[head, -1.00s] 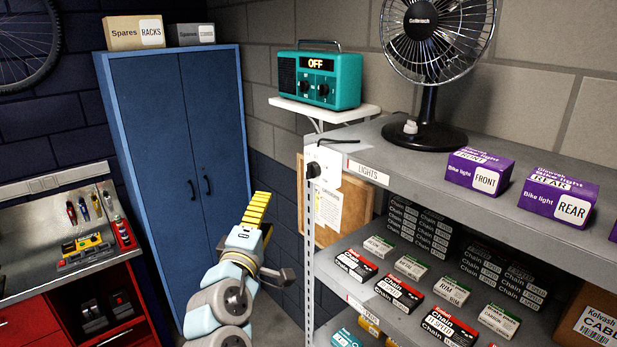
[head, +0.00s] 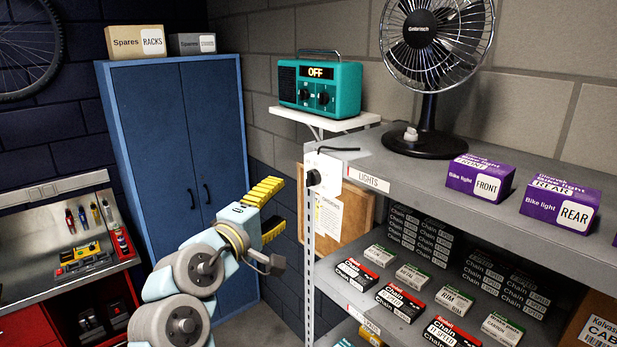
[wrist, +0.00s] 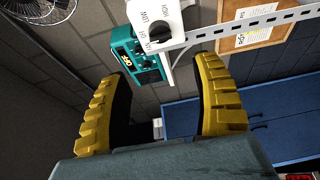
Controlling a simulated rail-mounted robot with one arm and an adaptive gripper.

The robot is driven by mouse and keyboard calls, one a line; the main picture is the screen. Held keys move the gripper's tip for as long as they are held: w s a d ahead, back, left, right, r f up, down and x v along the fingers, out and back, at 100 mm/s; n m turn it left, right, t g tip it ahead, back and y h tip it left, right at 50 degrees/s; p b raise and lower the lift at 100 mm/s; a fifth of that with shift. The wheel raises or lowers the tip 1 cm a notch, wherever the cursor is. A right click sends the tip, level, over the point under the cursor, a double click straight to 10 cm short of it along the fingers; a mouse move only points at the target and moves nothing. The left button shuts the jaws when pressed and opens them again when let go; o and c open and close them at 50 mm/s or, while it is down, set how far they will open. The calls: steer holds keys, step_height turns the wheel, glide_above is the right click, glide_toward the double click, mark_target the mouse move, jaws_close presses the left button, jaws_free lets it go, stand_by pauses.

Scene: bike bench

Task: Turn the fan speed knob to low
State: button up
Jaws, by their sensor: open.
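The black fan speed knob (head: 314,178) sits on a white plate (head: 325,165) at the front end of the top shelf. In the wrist view the knob (wrist: 160,34) and its plate lie beyond the fingertips, near the top middle. The plate's printing is only partly readable there. The black desk fan (head: 428,75) stands on the top shelf; its cage is partly in the wrist view (wrist: 45,8). My gripper (head: 275,207) is open and empty, to the left of the knob and a little lower, apart from it. Its yellow fingers (wrist: 165,75) are spread wide.
A teal radio (head: 319,88) showing OFF stands on a small white wall shelf (head: 325,118) behind the plate. A metal shelf post (head: 311,255) runs below the knob. Purple bike light boxes (head: 480,178) stand on the top shelf. A blue cabinet (head: 180,140) is behind my arm.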

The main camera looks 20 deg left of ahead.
mark_target(307, 180)
steer(key=shift+w+d+p, duration=0.25)
steer(key=shift+w+p, duration=0.2)
steer(key=shift+w, duration=1.7)
steer(key=shift+w+d+p, duration=0.2)
steer(key=shift+w+p, duration=0.25)
steer(key=shift+w, duration=1.75)
steer(key=shift+w+d+p, duration=0.25)
steer(key=shift+w+p, duration=0.2)
steer(key=shift+w, duration=1.7)
jaws_close()
steer(key=shift+f, duration=0.1)
